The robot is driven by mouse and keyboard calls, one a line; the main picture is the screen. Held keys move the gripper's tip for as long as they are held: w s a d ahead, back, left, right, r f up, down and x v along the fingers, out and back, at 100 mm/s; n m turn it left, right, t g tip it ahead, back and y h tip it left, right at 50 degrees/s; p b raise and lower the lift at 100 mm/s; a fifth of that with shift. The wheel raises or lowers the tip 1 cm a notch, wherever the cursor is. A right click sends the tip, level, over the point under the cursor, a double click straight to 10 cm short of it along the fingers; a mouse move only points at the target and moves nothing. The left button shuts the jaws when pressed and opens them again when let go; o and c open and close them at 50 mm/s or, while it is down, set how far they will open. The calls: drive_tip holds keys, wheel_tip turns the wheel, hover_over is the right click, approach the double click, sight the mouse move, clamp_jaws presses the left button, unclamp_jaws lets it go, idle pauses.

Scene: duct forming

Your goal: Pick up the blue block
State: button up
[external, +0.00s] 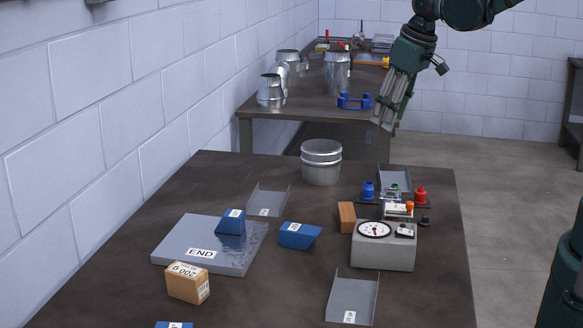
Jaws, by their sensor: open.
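Several blue blocks are in the external view. One blue block (231,222) with a white label rests on the grey metal plate (175,247) marked END. A second blue block (300,236), also labelled, lies on the table right of the plate. A third blue piece (174,325) is cut off by the bottom edge. My gripper (385,118) is open and empty, pointing down, high in the upper right of the picture. It is well apart from all the blue blocks.
A gauge box (383,252), a wooden block (346,217) and coloured knobs (368,191) stand at right. A round metal duct (321,162) stands at the back. A brown block (188,283) sits before the plate. Grey trays (352,297) lie about. The front middle is clear.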

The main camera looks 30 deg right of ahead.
drive_tip(key=w+a+f+n+g, duration=0.2)
drive_tip(key=w+a+f, duration=0.3)
drive_tip(key=a+f, duration=0.55)
drive_tip(key=n+g+h, duration=0.1)
drive_tip(key=n, duration=0.1)
hover_over(299, 228)
drive_tip(key=f, duration=0.9)
drive_tip(key=shift+d+f, duration=0.1)
drive_tip(key=shift+d, duration=0.25)
drive_tip(key=shift+a+f, duration=0.3)
drive_tip(key=shift+f, duration=0.05)
drive_tip(key=shift+f, duration=0.1)
drive_tip(key=shift+f, duration=1.15)
drive_tip(key=shift+f, duration=2.65)
drive_tip(key=shift+f+b, duration=0.2)
drive_tip(key=shift+b, duration=0.45)
